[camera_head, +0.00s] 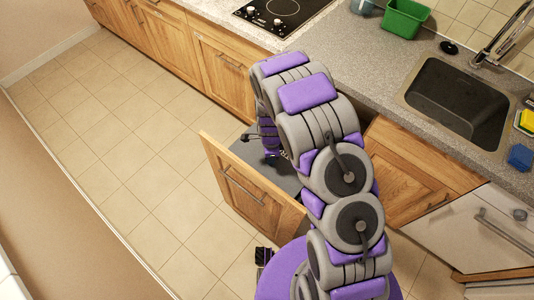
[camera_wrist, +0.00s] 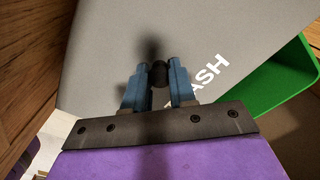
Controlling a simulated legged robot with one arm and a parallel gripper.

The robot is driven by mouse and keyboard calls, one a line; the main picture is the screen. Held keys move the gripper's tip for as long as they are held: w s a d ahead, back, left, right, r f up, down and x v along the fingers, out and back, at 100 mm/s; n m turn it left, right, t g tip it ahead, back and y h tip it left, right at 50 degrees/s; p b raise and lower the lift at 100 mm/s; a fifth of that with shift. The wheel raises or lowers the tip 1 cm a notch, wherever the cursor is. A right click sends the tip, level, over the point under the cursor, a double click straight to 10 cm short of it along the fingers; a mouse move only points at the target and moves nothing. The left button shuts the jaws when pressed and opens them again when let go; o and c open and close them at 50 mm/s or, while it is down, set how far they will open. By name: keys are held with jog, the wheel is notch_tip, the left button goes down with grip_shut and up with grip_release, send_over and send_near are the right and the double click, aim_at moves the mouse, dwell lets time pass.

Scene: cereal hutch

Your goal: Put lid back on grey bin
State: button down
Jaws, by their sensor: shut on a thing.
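In the wrist view, a flat grey lid (camera_wrist: 110,50) fills most of the picture, with white lettering ending in "ASH". A black knob (camera_wrist: 159,76) stands on it. My gripper (camera_wrist: 159,70) has its two blue fingers closed on this knob, one on each side. In the head view, a grey surface (camera_head: 246,151) shows inside the pulled-out wooden drawer (camera_head: 246,194), and my arm reaches down over it. The arm hides much of the drawer. The grey bin's walls are hidden, so I cannot tell how the lid sits on its rim.
A green container (camera_wrist: 270,90) lies right beside the lid in the wrist view. Another green container (camera_head: 405,18) stands on the counter (camera_head: 385,65), near the sink (camera_head: 457,105). Wooden cabinet fronts (camera_head: 225,63) border the drawer. The tiled floor (camera_head: 125,140) at left is clear.

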jog(key=shift+d+f, duration=0.3)
jog(key=shift+d, duration=0.35)
jog(key=shift+d+f, duration=0.3)
jog(key=shift+d, duration=0.3)
jog(key=shift+d+f+b, duration=0.2)
jog(key=shift+f+b, duration=0.1)
jog(key=shift+f, duration=0.3)
jog(key=a+f, duration=0.2)
jog(key=a, duration=0.1)
jog(key=shift+a+f, duration=0.1)
jog(key=shift+f, duration=0.15)
jog(key=shift+d+f, duration=0.1)
jog(key=shift+d, duration=1.3)
jog(key=shift+s+a, duration=0.2)
jog(key=shift+s, duration=0.1)
jog(key=shift+s+a, duration=0.1)
jog(key=shift+a, duration=0.75)
jog(key=shift+d, duration=0.65)
jog(key=shift+a, duration=0.65)
jog(key=shift+d+p, duration=0.35)
jog(key=shift+d, duration=0.15)
